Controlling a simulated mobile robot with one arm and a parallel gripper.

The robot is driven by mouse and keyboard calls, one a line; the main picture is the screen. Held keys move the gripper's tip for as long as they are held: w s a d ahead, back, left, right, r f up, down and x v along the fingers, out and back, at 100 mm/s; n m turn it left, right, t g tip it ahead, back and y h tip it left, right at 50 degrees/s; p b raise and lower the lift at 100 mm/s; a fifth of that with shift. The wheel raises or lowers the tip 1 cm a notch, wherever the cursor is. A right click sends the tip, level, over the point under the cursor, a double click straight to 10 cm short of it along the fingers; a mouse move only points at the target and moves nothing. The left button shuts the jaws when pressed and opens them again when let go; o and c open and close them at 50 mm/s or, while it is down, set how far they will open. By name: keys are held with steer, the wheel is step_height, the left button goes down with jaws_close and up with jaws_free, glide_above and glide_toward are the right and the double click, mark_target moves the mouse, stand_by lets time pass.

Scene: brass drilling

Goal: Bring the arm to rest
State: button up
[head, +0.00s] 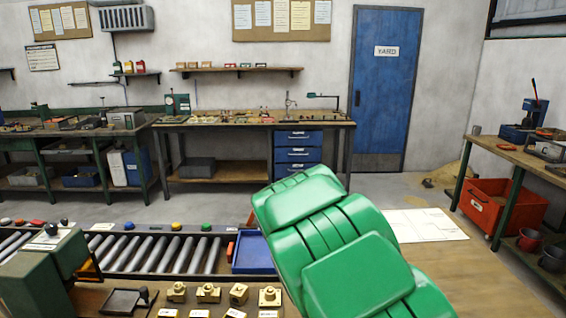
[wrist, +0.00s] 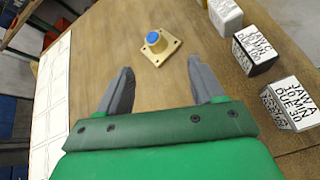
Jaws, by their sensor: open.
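My arm shows in the head view as large green links (head: 335,240) reaching up across the lower middle; its fingers are hidden there. In the wrist view my gripper (wrist: 162,76) has its two grey fingers spread wide, with bare wooden tabletop between them. A brass part with a square flange and a blue top (wrist: 154,42) sits upright on the table just beyond the fingertips, apart from them.
Labelled blocks stand right of the gripper, including one marked JAW A (wrist: 288,104) and one marked JAW C (wrist: 254,50). A white gridded sheet (wrist: 50,100) lies left. The head view shows several brass parts (head: 208,293), a roller conveyor (head: 165,254) and a blue tray (head: 254,262).

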steer(key=s+a+r+m+t+y, duration=0.2)
steer(key=a+r+m+y, duration=0.25)
steer(key=a+r, duration=0.4)
steer(key=s+a+r+m+t+y, duration=0.35)
steer(key=a+r+m, duration=0.2)
steer(key=r, duration=0.65)
steer(key=s+a+r+m+t+y, duration=0.1)
steer(key=a+r+m+y, duration=0.45)
steer(key=r, duration=0.45)
steer(key=s+d+f+n+g, duration=0.1)
steer(key=s+f+g, duration=0.3)
steer(key=s+f, duration=0.6)
steer(key=s+d+f+g+h, duration=0.1)
steer(key=s+d+f+g, duration=0.2)
steer(key=s+f, duration=0.6)
steer(key=s, duration=0.6)
steer(key=shift+s+d+f+n+g, duration=0.3)
steer(key=shift+d+f+n+g, duration=0.05)
steer(key=shift+f, duration=0.05)
steer(key=shift+h, duration=0.25)
